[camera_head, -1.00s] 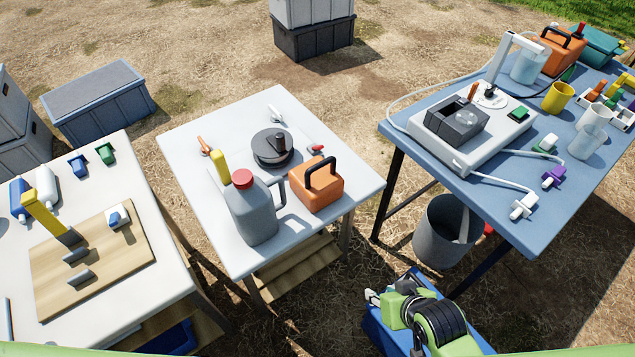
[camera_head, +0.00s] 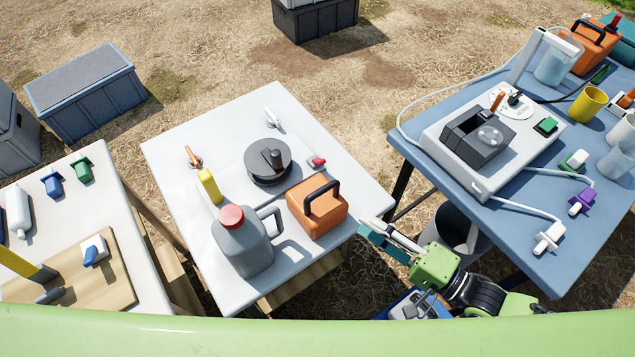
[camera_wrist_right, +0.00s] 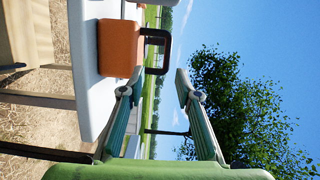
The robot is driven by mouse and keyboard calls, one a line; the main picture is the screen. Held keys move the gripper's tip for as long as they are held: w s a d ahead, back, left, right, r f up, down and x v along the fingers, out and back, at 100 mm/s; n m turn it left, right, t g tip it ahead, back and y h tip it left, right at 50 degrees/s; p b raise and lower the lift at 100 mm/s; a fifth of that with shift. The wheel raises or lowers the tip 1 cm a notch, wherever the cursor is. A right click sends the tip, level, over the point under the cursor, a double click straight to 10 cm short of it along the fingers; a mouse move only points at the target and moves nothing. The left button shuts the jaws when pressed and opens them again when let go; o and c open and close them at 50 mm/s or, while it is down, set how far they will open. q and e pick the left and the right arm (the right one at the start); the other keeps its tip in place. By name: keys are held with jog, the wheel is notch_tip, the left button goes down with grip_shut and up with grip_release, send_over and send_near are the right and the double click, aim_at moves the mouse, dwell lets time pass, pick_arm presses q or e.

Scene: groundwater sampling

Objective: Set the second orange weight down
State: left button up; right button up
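An orange weight with a black handle (camera_head: 317,211) stands upright on the middle white table (camera_head: 180,240), near its right edge. It also shows in the right wrist view (camera_wrist_right: 118,48), sideways, beyond my fingers. Another orange block with a dark handle (camera_head: 590,47) stands at the back of the blue table (camera_head: 478,262). My right gripper (camera_head: 377,236) is just off the right edge of the white table, apart from the nearer weight. Its two fingers are spread with nothing between them in the right wrist view (camera_wrist_right: 158,82). My left gripper is not in view.
A grey jug with a red cap (camera_head: 243,248) stands left of the nearer weight, with a dark round reel (camera_head: 267,162) behind. A grey bucket (camera_head: 452,228) stands under the blue table. The white table's front right corner is clear.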

send_near(324, 191)
jog(key=w+a+f, duration=0.1)
jog(key=w+a, duration=0.1)
jog(key=x, duration=0.4)
jog(key=shift+a+r, duration=0.1)
jog(key=shift+a, duration=0.05)
jog(key=shift+b+x, duration=0.3)
jog(key=shift+x, duration=0.95)
jog(key=shift+w+a, duration=0.25)
jog(key=shift+a, duration=0.3)
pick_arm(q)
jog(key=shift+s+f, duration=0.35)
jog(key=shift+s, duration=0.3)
pick_arm(e)
grip_shut()
jog(key=shift+w+r, duration=0.1)
jog(key=shift+r, duration=0.25)
